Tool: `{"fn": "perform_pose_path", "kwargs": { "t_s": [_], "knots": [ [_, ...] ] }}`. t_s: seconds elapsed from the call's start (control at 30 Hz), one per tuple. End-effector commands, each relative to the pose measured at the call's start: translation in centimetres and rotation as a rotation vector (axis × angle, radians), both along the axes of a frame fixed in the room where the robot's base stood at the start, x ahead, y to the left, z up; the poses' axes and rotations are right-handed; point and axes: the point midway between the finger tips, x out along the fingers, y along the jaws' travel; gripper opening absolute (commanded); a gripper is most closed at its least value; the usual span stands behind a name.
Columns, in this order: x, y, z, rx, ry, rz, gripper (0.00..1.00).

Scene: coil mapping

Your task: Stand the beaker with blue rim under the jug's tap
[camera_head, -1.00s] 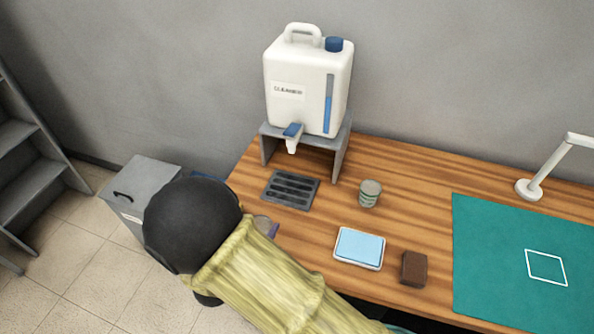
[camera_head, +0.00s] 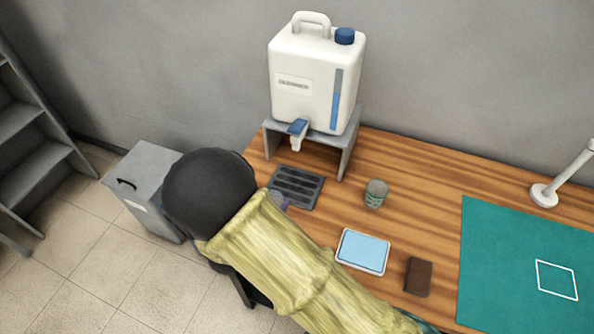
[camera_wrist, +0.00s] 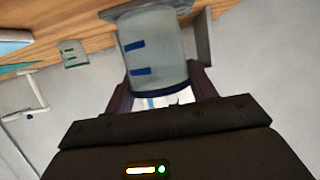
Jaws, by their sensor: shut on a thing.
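The beaker with blue rim (camera_wrist: 158,58) is held between the two fingers of my gripper (camera_wrist: 162,92) in the wrist view. It is clear grey with blue marks, and its dark blue rim is on the side toward the palm. In the head view my arm hides most of the beaker and gripper, which are at the near edge of the drip tray (camera_head: 318,192). The white jug (camera_head: 305,85) stands on a grey stand (camera_head: 349,150). Its tap (camera_head: 297,134), with a blue lever, overhangs the tray.
A green-marked beaker (camera_head: 376,194) stands right of the tray. A light blue pad in a white tray (camera_head: 363,252), a brown block (camera_head: 418,277), a green mat (camera_head: 500,255) and a white lamp (camera_head: 545,194) lie farther right. A grey bin (camera_head: 145,180) stands left of the table.

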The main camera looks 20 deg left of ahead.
Motion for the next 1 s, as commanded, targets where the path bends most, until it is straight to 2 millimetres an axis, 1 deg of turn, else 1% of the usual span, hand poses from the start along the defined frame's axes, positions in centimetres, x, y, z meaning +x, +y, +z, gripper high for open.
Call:
{"fn": "perform_pose_path", "kwargs": {
  "t_s": [0.03, 0.1, 0.27, 0.6, 0.7, 0.77, 1.0],
  "knots": [
    [1.2, -0.3, 0.3, -0.001, -0.002, -0.006, 0.34],
    [2.8, -0.5, 0.3, -0.001, -0.002, -0.006, 0.34],
    [6.2, -0.8, 0.3, -0.001, -0.001, -0.004, 0.34],
    [13.7, -2.2, 0.3, -0.001, -0.001, -0.011, 0.34],
    [15.3, -2.2, 0.2, -0.001, -0.001, -0.008, 0.34],
    [15.8, -2.2, 0.2, -0.001, -0.001, -0.007, 0.34],
    [16.0, -2.1, 0.0, -0.002, -0.001, -0.005, 0.34]
  ]
}}
